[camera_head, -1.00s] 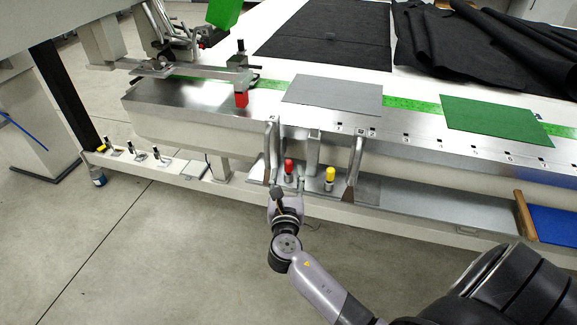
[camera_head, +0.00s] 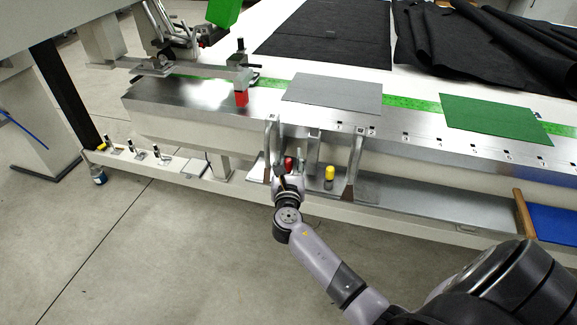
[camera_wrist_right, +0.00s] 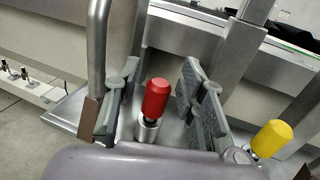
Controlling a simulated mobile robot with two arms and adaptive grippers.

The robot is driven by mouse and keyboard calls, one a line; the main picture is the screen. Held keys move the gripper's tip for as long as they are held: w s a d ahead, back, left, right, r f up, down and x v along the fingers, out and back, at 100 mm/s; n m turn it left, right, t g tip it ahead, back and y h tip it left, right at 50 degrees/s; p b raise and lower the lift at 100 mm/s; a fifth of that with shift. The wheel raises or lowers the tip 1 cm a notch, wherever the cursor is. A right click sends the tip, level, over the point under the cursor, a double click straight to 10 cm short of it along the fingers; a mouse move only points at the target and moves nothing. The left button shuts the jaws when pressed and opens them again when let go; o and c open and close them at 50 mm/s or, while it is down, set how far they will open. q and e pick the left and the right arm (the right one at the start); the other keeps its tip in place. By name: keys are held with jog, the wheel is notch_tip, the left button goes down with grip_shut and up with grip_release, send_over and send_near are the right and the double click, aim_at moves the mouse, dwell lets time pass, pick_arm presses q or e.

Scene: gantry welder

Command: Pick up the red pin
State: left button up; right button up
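The red pin (camera_wrist_right: 157,98) stands upright on a small metal plate below the table edge, with a silver collar at its base. In the head view the red pin (camera_head: 289,164) shows just beyond my right gripper (camera_head: 288,175), which partly covers it. In the wrist view my right gripper (camera_wrist_right: 160,100) is open, with one finger on each side of the red pin and gaps to both. I cannot tell whether the fingertips reach past it. My left gripper is not in view.
A yellow pin (camera_head: 329,173) stands right of the red one; it also shows in the wrist view (camera_wrist_right: 271,138). Bent metal bars (camera_head: 355,158) rise on both sides of the pins. The steel table edge (camera_head: 420,150) overhangs behind. Open floor lies in front.

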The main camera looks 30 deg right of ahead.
aim_at(288, 159)
grip_shut()
jog(key=shift+r, duration=0.1)
dwell(0.4)
notch_tip(288, 159, up, 22)
jog(key=p, duration=0.8)
dwell(0.5)
